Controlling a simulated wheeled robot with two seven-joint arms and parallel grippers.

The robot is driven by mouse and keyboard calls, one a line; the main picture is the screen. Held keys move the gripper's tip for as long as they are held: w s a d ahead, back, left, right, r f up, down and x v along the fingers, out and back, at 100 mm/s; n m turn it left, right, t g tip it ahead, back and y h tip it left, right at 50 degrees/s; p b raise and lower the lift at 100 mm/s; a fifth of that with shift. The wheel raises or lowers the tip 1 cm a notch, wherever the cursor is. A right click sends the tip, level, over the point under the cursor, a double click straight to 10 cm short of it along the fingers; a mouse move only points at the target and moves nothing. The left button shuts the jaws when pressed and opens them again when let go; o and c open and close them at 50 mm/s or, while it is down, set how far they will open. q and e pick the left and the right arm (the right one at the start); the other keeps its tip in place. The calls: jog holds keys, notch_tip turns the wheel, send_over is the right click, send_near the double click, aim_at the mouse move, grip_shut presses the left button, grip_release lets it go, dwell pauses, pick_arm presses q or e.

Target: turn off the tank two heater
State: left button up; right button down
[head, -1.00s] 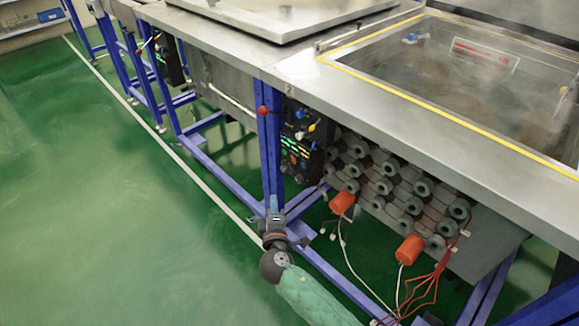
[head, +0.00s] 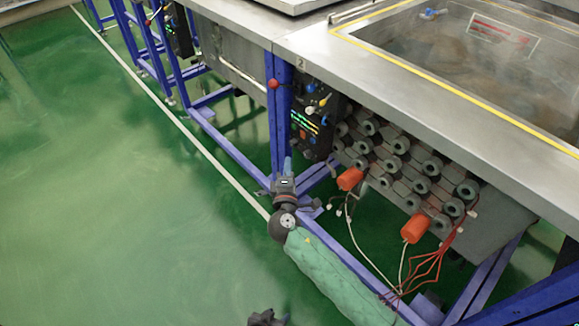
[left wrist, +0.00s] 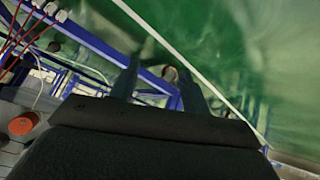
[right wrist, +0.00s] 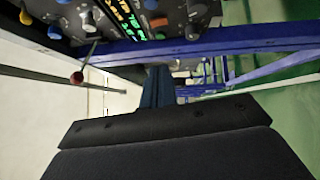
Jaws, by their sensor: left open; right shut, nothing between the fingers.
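The control panel (head: 312,122) hangs under the tank marked 2, behind a blue post. It has green lit displays, orange knobs and some valve handles. In the right wrist view the panel (right wrist: 128,18) runs along the top edge, upside down, with an orange knob (right wrist: 158,22) and dark knobs. My right gripper (head: 287,163) is shut and empty, in front of and below the panel, apart from it; its fingers (right wrist: 157,72) also show in the right wrist view. My left gripper (head: 264,316) is at the bottom edge, mostly cut off. Its open, empty fingers (left wrist: 160,72) show in the left wrist view.
Blue frame posts (head: 280,120) and low rails (head: 235,150) stand around the panel. A red ball knob (head: 273,85) sticks out by the post. Grey cylinders (head: 412,165), orange caps (head: 350,179) and loose red wires (head: 430,262) are at the right. The green floor (head: 110,210) is clear at left.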

send_near(302, 135)
jog(key=w+a, duration=0.4)
jog(key=w+d, duration=0.1)
jog(key=w+d+r+p, duration=0.1)
jog(key=d, duration=0.1)
jog(key=shift+w+r, duration=0.15)
jog(key=shift+w, duration=0.15)
pick_arm(q)
jog(key=r, duration=0.2)
jog(key=shift+w+r, duration=0.25)
jog(key=shift+r, duration=0.15)
jog(key=shift+s+p, duration=0.1)
jog(key=shift+p, duration=0.2)
pick_arm(e)
jog(key=shift+r, duration=0.1)
